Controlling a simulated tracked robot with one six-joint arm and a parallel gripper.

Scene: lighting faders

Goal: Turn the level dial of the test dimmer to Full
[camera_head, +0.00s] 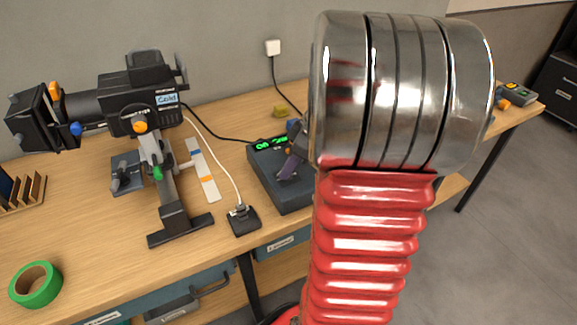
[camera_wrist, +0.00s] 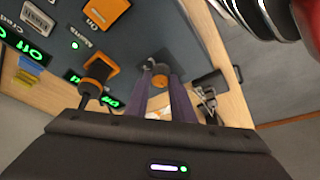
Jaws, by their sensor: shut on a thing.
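The test dimmer (camera_head: 268,178) is a dark blue-grey box on the bench, with a lit green display at its back edge. Its panel (camera_wrist: 150,25) fills the upper left of the wrist view, with green displays and orange controls. My gripper (camera_head: 291,160) is over the box's right part, partly hidden by my arm. In the wrist view its purple fingers (camera_wrist: 163,88) are shut on a small dial (camera_wrist: 159,80) with orange on it. The dial's label and pointer cannot be read. An orange switch (camera_wrist: 107,10) marked On sits farther up the panel.
A spotlight (camera_head: 140,95) tagged Cold stands on the bench at left. A small black box with a white cable (camera_head: 243,220) lies left of the dimmer. Green tape (camera_head: 36,285) lies at front left. My arm hides much of the bench's right half.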

